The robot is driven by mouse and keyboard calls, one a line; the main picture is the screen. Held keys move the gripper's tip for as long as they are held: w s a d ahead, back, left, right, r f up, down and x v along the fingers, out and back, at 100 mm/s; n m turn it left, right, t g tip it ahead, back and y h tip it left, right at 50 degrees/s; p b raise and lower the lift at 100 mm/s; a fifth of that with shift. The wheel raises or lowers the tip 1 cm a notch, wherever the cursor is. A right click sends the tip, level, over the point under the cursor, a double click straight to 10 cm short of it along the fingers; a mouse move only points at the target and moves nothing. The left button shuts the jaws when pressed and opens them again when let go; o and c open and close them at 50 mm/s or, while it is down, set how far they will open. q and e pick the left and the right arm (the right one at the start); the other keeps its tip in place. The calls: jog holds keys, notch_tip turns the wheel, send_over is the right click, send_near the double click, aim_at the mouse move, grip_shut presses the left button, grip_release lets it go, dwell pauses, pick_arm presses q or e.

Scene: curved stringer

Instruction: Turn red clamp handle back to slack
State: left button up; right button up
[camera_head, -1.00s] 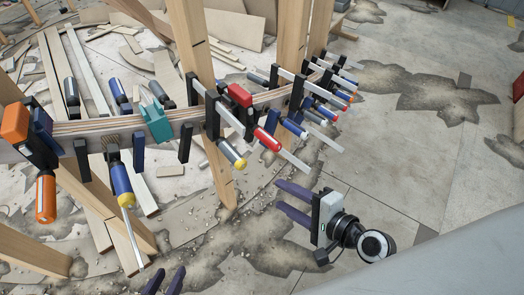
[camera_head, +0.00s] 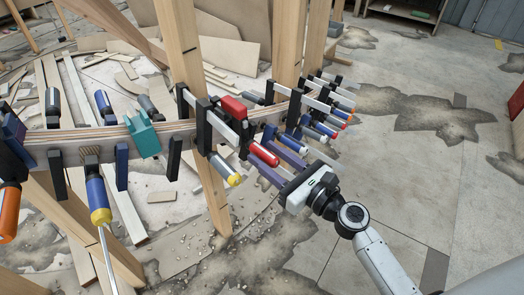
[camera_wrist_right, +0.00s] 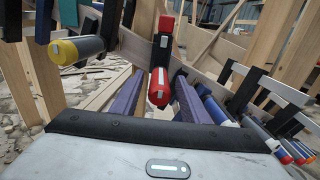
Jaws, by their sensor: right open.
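The red clamp handle (camera_head: 263,152) sticks out from a black clamp with a red block (camera_head: 233,107) on the curved wooden stringer (camera_head: 90,137). In the right wrist view the rounded end of the red handle (camera_wrist_right: 159,88) faces me. My right gripper (camera_head: 267,157) is open, with its purple fingers on either side of the handle. In the right wrist view the right gripper's fingers (camera_wrist_right: 160,84) flank the handle, with gaps visible at its outer end. Contact further in cannot be told. My left gripper is not in view.
A grey and yellow handle (camera_head: 225,170) lies just left of my right gripper. Several blue and other clamp handles (camera_head: 318,130) crowd to its right. A wooden post (camera_head: 187,85) stands behind the stringer. The floor at the right (camera_head: 410,170) is clear.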

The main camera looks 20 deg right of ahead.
jog(key=shift+x, duration=1.05)
jog(key=shift+c, duration=0.2)
grip_shut()
